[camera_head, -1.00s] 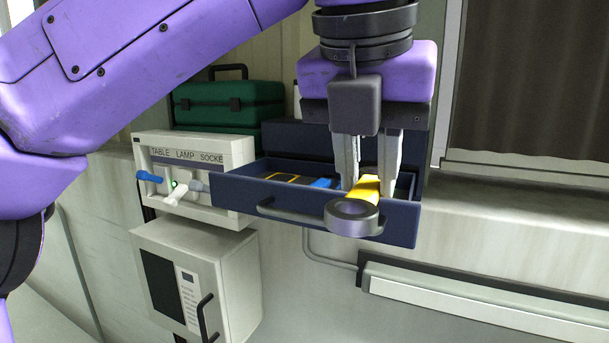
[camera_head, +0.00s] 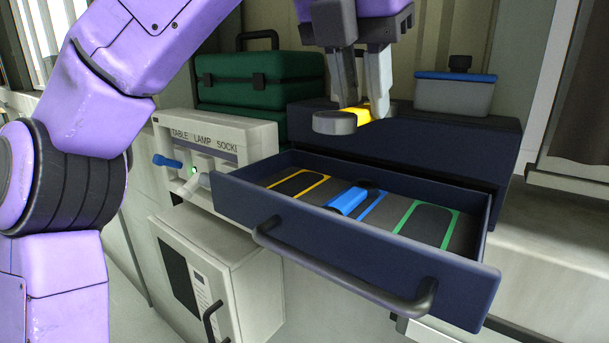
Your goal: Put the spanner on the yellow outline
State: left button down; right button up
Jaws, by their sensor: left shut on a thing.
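The spanner (camera_head: 336,122) has a yellow handle and a dark grey ring-shaped head. My left gripper (camera_head: 362,106) is shut on the yellow handle and holds it in the air above the back left of the open drawer, with the head pointing left towards the camera. The yellow outline (camera_head: 318,187) is on the drawer floor at the left, around a dark shape, and nothing lies on it. My right gripper is not in view.
The drawer (camera_head: 345,257) is navy with a front bar handle. A blue-handled tool (camera_head: 346,201) lies by the blue outline (camera_head: 373,206). The green outline (camera_head: 456,217) is empty. A green case (camera_head: 260,80), a lamp socket panel (camera_head: 250,142) and a grey blue-lidded box (camera_head: 455,96) stand around.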

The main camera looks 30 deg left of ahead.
pick_arm(q)
jog(key=w+a+f, duration=0.1)
jog(key=a+f, duration=0.2)
jog(key=a, duration=0.4)
send_over(294, 185)
jog(key=s, duration=0.2)
jog(key=f, duration=0.5)
jog(key=shift+w+d+f+p, duration=0.25)
jog(key=shift+d+p, duration=0.05)
jog(key=f, duration=0.4)
jog(key=shift+s+a, duration=0.1)
jog(key=shift+a, duration=0.3)
jog(key=shift+d+f+b, duration=0.1)
jog(key=shift+f+b, duration=0.1)
jog(key=shift+b, duration=0.15)
jog(key=c, duration=0.9)
grip_release()
